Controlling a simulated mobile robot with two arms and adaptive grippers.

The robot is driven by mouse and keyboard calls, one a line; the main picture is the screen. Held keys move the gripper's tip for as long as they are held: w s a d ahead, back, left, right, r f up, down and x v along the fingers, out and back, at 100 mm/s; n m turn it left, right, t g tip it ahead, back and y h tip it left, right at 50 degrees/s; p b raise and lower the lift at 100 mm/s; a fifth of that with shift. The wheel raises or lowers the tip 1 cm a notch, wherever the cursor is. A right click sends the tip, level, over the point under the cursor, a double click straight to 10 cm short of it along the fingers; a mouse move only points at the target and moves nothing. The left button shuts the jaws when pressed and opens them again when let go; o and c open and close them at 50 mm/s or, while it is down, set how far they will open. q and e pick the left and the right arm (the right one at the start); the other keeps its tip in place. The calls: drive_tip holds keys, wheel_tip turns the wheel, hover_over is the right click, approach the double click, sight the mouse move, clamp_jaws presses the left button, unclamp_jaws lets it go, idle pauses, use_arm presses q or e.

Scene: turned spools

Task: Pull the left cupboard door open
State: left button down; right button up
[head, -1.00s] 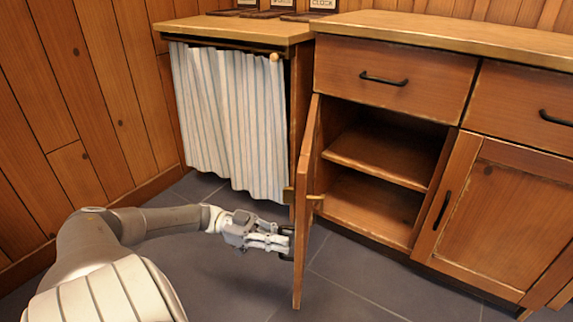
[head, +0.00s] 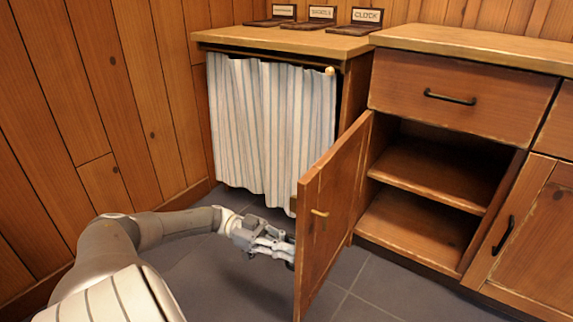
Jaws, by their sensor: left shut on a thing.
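The left cupboard door (head: 340,195) stands wide open, swung out from its hinge side at the left of the cupboard opening. Its inner face, with a small brass catch (head: 320,212), is turned toward me. My left gripper (head: 284,252) is at the far, outer side of the door near its free edge, shut on the door handle. The handle and fingertips are largely hidden behind the door. Two bare shelves (head: 440,178) show inside the opening. My right gripper is not in view.
A striped curtain (head: 270,130) hangs under the lower counter (head: 290,42) beside the door. Several small labelled stands (head: 362,20) sit on that counter. A drawer (head: 460,95) is above the opening and a shut right door (head: 530,235) is beside it. A wood wall (head: 110,100) stands left.

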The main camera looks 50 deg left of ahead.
use_arm(q)
drive_tip(key=c, duration=1.5)
unclamp_jaws()
drive_tip(key=shift+a, duration=0.1)
drive_tip(key=v, duration=1.1)
drive_tip(key=shift+s+a+f, duration=0.1)
drive_tip(key=shift+s+a, duration=0.05)
drive_tip(key=shift+a, duration=0.2)
